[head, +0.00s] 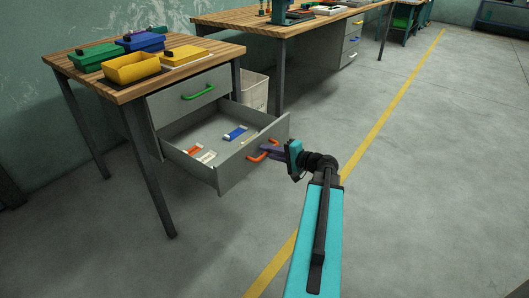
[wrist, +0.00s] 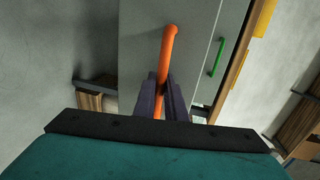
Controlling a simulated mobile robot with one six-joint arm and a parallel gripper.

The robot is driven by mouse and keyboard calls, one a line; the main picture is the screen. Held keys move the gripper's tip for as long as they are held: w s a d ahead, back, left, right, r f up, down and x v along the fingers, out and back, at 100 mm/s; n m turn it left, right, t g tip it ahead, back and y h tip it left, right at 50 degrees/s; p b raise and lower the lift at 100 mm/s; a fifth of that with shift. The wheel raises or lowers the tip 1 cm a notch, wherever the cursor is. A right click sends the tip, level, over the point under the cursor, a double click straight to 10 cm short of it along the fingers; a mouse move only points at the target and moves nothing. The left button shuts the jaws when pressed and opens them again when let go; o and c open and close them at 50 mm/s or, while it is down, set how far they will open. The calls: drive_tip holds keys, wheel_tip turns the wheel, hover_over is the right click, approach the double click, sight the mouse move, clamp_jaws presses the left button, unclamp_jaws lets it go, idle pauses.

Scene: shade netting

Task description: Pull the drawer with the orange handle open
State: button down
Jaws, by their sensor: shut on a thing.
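The lower drawer (head: 232,172) of the small wooden-topped bench stands well open, pulled out toward my arm. Its orange handle (head: 263,151) is on the front panel. My gripper (head: 272,151) is shut on this handle. In the wrist view the orange handle (wrist: 168,58) runs between the two dark fingers (wrist: 161,98), and the grey drawer front lies behind it. Several small items lie inside the drawer, among them a blue one (head: 236,132) and an orange-and-white one (head: 195,149). The upper drawer (head: 190,95) with a green handle (head: 198,91) is closed.
Yellow, blue and green boxes stand on the bench top (head: 115,92). A pale bin (head: 254,90) stands behind the drawer. A longer workbench (head: 290,27) with grey drawers is at the back. The floor to the right is clear, with a yellow line (head: 395,98).

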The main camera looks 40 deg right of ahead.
drive_tip(key=shift+w+d+r, duration=0.1)
drive_tip(key=shift+d+r, duration=0.05)
drive_tip(key=shift+d, duration=0.2)
drive_tip(key=c, duration=2.1)
unclamp_jaws()
drive_tip(key=shift+a, duration=0.2)
drive_tip(key=shift+a, duration=0.15)
drive_tip(key=p+v, duration=0.2)
drive_tip(key=v, duration=1.1)
drive_tip(key=shift+s, duration=0.35)
